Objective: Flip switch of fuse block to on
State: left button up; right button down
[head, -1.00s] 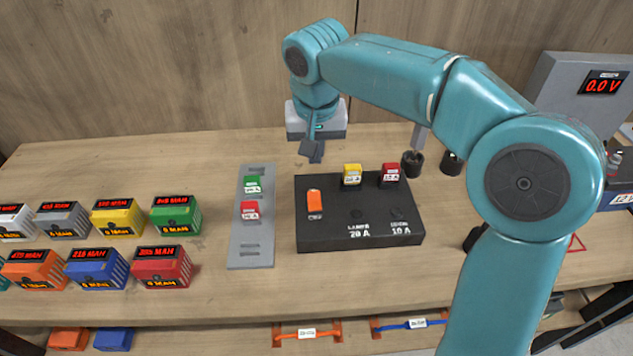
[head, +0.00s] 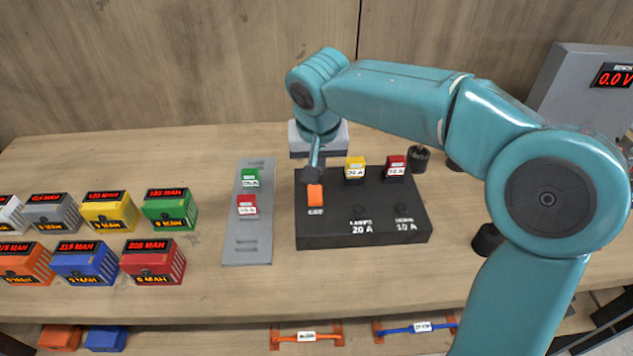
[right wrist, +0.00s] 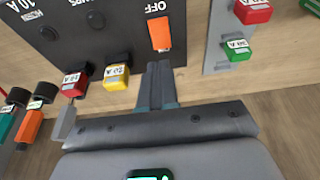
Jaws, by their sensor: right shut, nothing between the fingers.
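The black fuse block (head: 385,222) lies on the bench in the middle of the head view. Its orange switch (head: 315,196) is at the block's left side, with a small label in front of it. In the right wrist view the orange switch (right wrist: 160,34) shows beside the word OFF. My right gripper (head: 313,174) is shut and empty, its tips right at the far end of the switch. In the right wrist view the shut fingers (right wrist: 158,70) point at the switch's near edge; I cannot tell whether they touch it. My left gripper is not in view.
A yellow fuse (head: 355,168) and a red fuse (head: 396,166) stand at the block's back edge. A grey strip (head: 247,235) with a green and a red fuse lies left of the block. Several coloured battery boxes (head: 110,211) stand farther left. A grey meter (head: 575,95) reads 0.0 V.

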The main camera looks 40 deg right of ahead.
aim_at(316, 189)
jog(key=x, duration=0.8)
jog(key=shift+r, duration=0.1)
